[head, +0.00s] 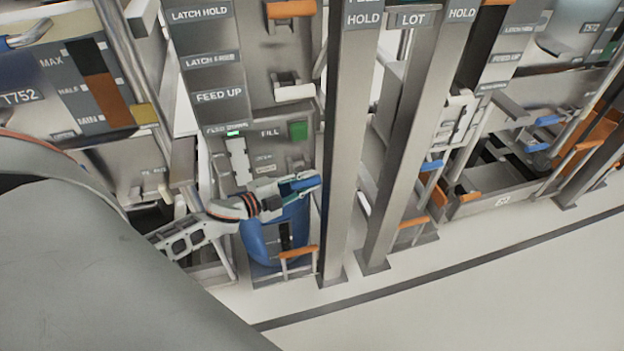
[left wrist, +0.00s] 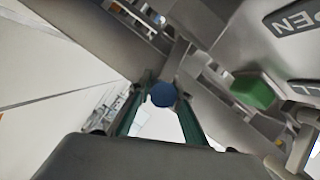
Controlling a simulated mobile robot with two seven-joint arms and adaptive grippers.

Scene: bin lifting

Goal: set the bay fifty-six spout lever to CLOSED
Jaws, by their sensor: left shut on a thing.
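The blue-tipped spout lever (head: 304,183) is on the middle bay, under the panel marked FILL. My left gripper (head: 290,187) reaches it from the left and is shut on its blue handle. In the left wrist view the round blue end of the lever (left wrist: 162,94) sits between my two green-edged fingers (left wrist: 152,104). A plate marked "PEN", its first letter cut off, shows at the upper right of that view, with another partly cut label below. I cannot read a bay number on this unit. My right gripper is not in view.
A blue bin (head: 262,245) stands just below the gripper, with an orange-handled bar (head: 298,252) in front. A green button (head: 298,130) sits above; it also shows in the wrist view (left wrist: 254,91). Steel posts (head: 346,150) stand close on the right. The front floor is clear.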

